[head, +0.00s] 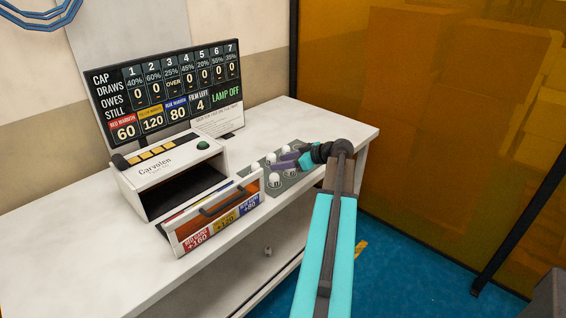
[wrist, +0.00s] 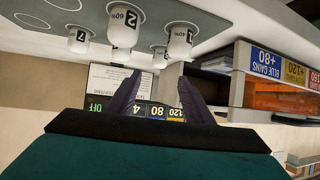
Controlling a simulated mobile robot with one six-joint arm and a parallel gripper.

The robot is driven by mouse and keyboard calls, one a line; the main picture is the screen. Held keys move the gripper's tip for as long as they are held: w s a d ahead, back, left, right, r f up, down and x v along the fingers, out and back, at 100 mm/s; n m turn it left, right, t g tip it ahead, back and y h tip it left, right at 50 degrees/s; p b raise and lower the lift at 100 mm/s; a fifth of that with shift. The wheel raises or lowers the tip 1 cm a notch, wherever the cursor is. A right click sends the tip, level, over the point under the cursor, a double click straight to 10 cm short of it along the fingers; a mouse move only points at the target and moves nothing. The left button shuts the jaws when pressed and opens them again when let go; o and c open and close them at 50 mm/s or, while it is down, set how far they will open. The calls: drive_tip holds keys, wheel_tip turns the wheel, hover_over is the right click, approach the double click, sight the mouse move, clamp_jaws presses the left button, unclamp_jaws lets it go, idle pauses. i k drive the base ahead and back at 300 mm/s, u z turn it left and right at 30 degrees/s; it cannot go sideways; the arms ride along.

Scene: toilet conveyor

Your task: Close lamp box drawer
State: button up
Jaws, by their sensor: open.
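The lamp box (head: 160,165) is a white unit lettered "Carvolen" on the white counter, with a dark opening in front. Its drawer (head: 186,240) is pulled out toward the counter's front edge. The drawer front has a dark bar handle (head: 220,198) and red, yellow and blue labels. The drawer front (wrist: 236,75) also shows upside down at the right of the wrist view. My gripper (head: 280,160) is to the right of the drawer, over the grey mat, apart from the handle. Its purple fingers (wrist: 160,82) are spread with nothing between them.
Several white numbered cups (head: 274,180) stand on the grey mat (head: 290,183) beside the drawer, close to my gripper. A score screen (head: 170,95) reading "LAMP OFF" stands behind the box. The counter (head: 90,250) is clear at the left. An orange see-through panel (head: 430,120) is at the right.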

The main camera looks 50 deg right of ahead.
sight(185, 230)
drive_tip(key=k, duration=1)
